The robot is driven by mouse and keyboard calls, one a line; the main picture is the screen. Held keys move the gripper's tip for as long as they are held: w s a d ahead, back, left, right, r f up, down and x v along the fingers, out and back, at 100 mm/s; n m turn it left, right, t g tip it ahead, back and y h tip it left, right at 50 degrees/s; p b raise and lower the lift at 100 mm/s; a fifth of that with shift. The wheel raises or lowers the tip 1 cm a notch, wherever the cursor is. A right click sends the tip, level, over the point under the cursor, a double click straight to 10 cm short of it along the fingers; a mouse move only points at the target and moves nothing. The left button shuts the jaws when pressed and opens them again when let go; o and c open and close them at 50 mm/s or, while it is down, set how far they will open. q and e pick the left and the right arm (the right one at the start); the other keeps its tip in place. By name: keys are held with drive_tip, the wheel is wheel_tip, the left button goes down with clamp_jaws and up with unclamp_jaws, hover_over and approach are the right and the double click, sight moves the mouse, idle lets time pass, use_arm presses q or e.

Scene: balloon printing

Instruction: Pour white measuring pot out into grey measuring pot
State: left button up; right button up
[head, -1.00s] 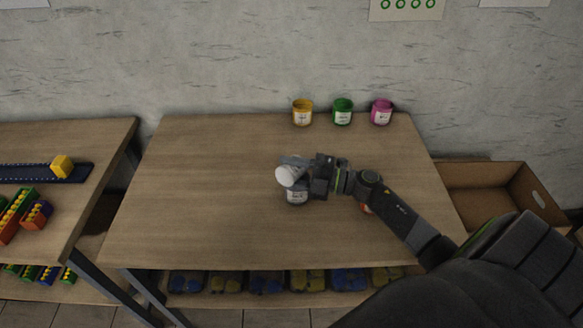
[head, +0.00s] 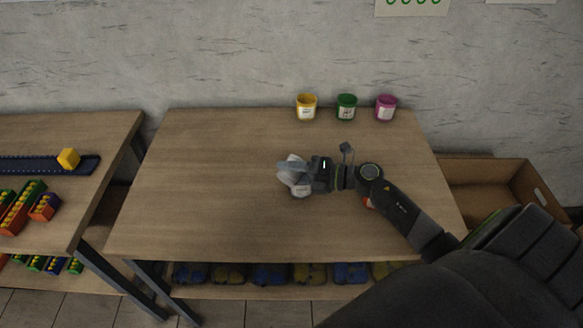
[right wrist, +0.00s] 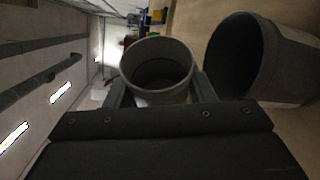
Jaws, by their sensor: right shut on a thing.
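My right gripper (head: 305,173) is over the middle of the table, shut on the white measuring pot (head: 290,175). The white pot is tilted. In the right wrist view the white pot (right wrist: 159,92) is between the two fingers, with its open mouth showing. The grey measuring pot (right wrist: 290,62) is close beside it in that view, with a dark opening. In the head view the grey pot is mostly hidden below the white pot and gripper. I cannot tell whether the pots touch or whether anything flows. My left gripper is not in view.
Yellow (head: 306,107), green (head: 346,107) and magenta (head: 385,108) pots stand along the table's (head: 190,190) back edge. A red thing (head: 370,203) is partly hidden behind my right arm. A cardboard box (head: 490,190) is at right. The table's left side is clear.

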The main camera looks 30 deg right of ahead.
drive_tip(key=shift+a+r+n+h, duration=0.1)
drive_tip(key=shift+r+n+h, duration=0.2)
drive_tip(key=shift+n, duration=0.1)
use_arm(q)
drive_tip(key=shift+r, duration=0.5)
use_arm(e)
drive_tip(key=shift+f, duration=0.15)
drive_tip(key=shift+n, duration=0.3)
drive_tip(key=shift+a+r+n+h+p, duration=0.1)
drive_tip(key=shift+r+n+h+p, duration=0.3)
drive_tip(key=shift+p, duration=0.5)
drive_tip(key=shift+s+f+n+h+p, duration=0.1)
drive_tip(key=shift+n+h+p, duration=0.35)
drive_tip(key=shift+n, duration=0.35)
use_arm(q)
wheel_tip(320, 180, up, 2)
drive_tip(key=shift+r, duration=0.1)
use_arm(e)
drive_tip(key=shift+f, duration=0.15)
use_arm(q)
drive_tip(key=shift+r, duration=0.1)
